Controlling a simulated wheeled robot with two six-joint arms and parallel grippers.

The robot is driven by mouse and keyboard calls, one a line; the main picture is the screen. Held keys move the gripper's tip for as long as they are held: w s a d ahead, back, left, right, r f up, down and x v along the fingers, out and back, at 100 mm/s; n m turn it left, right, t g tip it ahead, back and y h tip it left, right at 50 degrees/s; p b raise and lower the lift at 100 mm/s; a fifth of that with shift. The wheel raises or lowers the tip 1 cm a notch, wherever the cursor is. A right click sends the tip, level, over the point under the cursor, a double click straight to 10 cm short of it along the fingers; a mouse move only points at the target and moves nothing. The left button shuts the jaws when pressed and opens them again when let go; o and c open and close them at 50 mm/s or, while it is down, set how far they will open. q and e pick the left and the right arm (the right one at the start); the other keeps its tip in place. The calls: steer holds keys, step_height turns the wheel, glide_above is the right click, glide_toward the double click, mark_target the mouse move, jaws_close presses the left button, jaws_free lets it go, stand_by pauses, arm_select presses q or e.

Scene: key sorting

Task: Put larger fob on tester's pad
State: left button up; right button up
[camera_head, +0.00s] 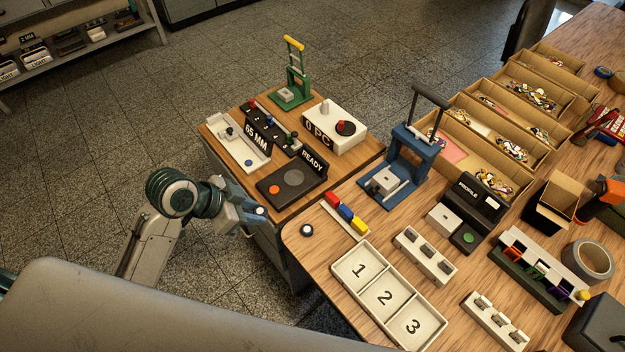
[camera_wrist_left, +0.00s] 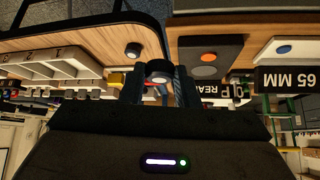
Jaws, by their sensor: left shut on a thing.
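My left gripper (camera_head: 248,213) is shut on a dark round fob (camera_head: 260,210), in the air just off the near corner of the small side table. In the left wrist view the held fob (camera_wrist_left: 159,67) sits between the fingertips. A second dark round fob (camera_head: 306,230) with a light centre lies on the main table's left corner; it also shows in the left wrist view (camera_wrist_left: 133,50). The tester (camera_head: 309,181), a dark box reading READY, has a grey round pad (camera_head: 292,177) and an orange button. The pad is bare. I cannot tell the fobs' sizes apart reliably.
The 65 MM gauge (camera_head: 243,150) and the white 0 PC box (camera_head: 335,130) stand behind the tester. A blue press (camera_head: 396,180), a colour-block strip (camera_head: 345,215) and the numbered tray (camera_head: 361,251) stand on the main table. A gap separates the tables.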

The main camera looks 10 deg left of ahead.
arm_select(q)
steer(key=p, duration=0.3)
glide_above(295, 177)
steer(key=s+a, duration=0.1)
steer(key=a, duration=0.1)
steer(key=shift+s+d+f, duration=0.1)
steer(key=shift+s+f, duration=0.05)
steer(key=shift+f, duration=0.65)
step_height(295, 177, down, 3)
steer(key=shift+r+p, duration=0.1)
steer(key=shift+p, duration=0.2)
steer(key=shift+f, duration=0.35)
arm_select(e)
steer(key=r, duration=0.1)
steer(key=s+r, duration=0.1)
steer(key=r, duration=0.1)
steer(key=shift+s+a+r, duration=0.1)
steer(key=shift+s+r, duration=0.05)
arm_select(q)
steer(key=shift+f, duration=0.15)
